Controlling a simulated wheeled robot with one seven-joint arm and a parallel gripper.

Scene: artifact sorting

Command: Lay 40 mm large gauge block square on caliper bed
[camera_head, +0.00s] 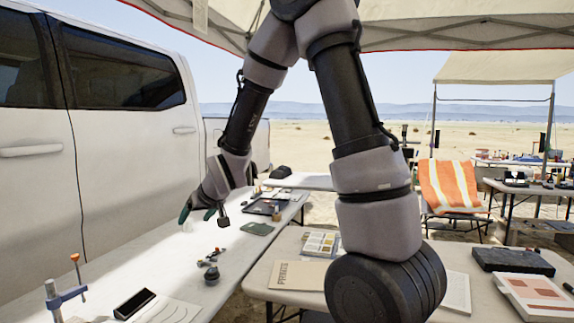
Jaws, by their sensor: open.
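My gripper (204,216) hangs over the long white table at the left, pointing down, with its dark fingers apart. A small pale object (188,227) shows just below its left finger; I cannot tell whether it is the gauge block. I cannot tell whether they touch. I cannot make out the 40 mm gauge block for certain at this size. No caliper bed can be clearly identified. A blue clamp-like tool (68,297) with an orange-topped post stands at the table's near left. My arm hides part of the middle of the scene.
The white left table (150,262) carries small dark metal parts (211,274), a black-topped box (135,303), a dark tray (266,207) and a green pad (257,228). A second table holds a booklet (298,275) and sample case (320,243). A white truck (85,150) borders the left.

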